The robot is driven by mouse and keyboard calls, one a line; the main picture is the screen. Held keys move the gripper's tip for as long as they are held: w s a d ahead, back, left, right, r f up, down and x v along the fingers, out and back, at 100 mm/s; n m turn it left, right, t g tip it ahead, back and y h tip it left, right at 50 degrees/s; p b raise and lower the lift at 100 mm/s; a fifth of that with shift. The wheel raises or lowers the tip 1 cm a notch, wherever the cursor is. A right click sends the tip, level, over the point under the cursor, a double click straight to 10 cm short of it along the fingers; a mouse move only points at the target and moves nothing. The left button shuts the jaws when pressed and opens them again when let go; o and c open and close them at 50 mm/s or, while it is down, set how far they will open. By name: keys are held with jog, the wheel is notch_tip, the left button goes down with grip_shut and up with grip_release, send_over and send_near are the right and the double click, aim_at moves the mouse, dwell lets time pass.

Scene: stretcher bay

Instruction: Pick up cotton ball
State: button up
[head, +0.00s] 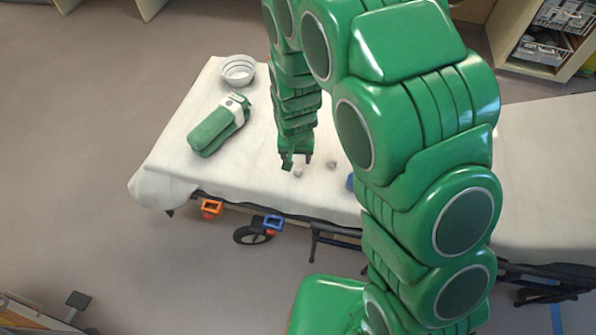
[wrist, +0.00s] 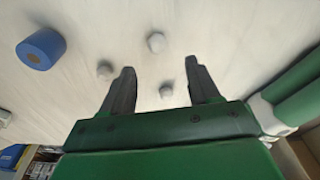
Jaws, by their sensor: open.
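My gripper (head: 298,161) points down over the white-sheeted stretcher, with its two dark fingers apart in the wrist view (wrist: 160,67). Three small white cotton balls show in the wrist view. One cotton ball (wrist: 166,91) appears between the fingers, nearer the right one; its height gap to the fingers is unclear. A second (wrist: 105,69) is just left of the left fingertip. A third (wrist: 156,42) is beyond the fingertips. In the head view, one cotton ball (head: 298,172) shows just below the fingertips and another (head: 331,164) to their right. The gripper holds nothing visible.
A blue roll (wrist: 41,48) lies on the sheet (head: 180,170), mostly hidden by my arm in the head view. A green bundle with a white band (head: 212,130) and a white bowl (head: 238,70) are to the left. Bare sheet lies between the bundle and the gripper.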

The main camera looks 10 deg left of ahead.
aim_at(298, 170)
jog(key=shift+w+f, duration=0.15)
jog(key=shift+f, duration=1.2)
jog(key=shift+d+f, duration=0.2)
jog(key=shift+f, duration=1.55)
jog(key=shift+w+f, duration=0.2)
jog(key=shift+f, duration=0.55)
jog(key=shift+c, duration=0.4)
grip_shut()
